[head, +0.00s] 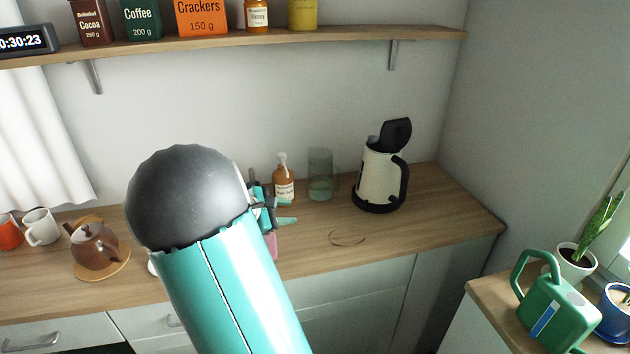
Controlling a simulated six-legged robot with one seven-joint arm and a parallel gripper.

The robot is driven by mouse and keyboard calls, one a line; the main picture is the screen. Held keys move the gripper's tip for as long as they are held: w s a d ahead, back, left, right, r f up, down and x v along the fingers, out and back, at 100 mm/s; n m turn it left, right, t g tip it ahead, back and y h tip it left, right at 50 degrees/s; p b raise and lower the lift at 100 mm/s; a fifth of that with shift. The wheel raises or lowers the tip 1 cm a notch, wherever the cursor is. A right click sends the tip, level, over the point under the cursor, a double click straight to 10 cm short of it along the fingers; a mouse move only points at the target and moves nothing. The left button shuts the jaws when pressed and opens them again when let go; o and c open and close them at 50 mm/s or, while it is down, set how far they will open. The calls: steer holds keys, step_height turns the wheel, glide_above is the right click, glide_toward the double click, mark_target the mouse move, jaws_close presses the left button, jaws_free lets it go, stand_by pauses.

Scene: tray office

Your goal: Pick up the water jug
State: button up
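The water jug (320,176) is a clear, greenish glass vessel standing upright on the wooden counter near the wall, with some water low inside it. It stands between a brown bottle and the kettle. My gripper (284,212) shows only in part, beyond the dark rounded joint of my arm. Its teal finger parts are left of the jug and nearer to me, apart from it. Most of the gripper is hidden, so I cannot tell its opening.
A brown bottle (284,182) stands close left of the jug, a cream kettle (380,172) with raised lid to its right. A thin ring (348,238) lies in front. A teapot (94,246) and mugs are left. A green watering can (556,314) stands lower right.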

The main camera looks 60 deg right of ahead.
mark_target(325, 178)
steer(key=d+f+n+h, duration=0.1)
steer(key=d+n+h, duration=0.1)
steer(key=d, duration=0.3)
steer(key=d+f+n+h, duration=0.2)
steer(key=d+n, duration=0.1)
steer(key=d, duration=0.2)
steer(key=d+f+n+h, duration=0.2)
steer(key=d+n, duration=0.1)
steer(key=d, duration=0.2)
steer(key=shift+f, duration=0.1)
steer(key=x, duration=1.3)
steer(key=shift+d+f, duration=0.15)
steer(key=shift+d, duration=0.05)
steer(key=shift+c, duration=0.5)
jaws_close()
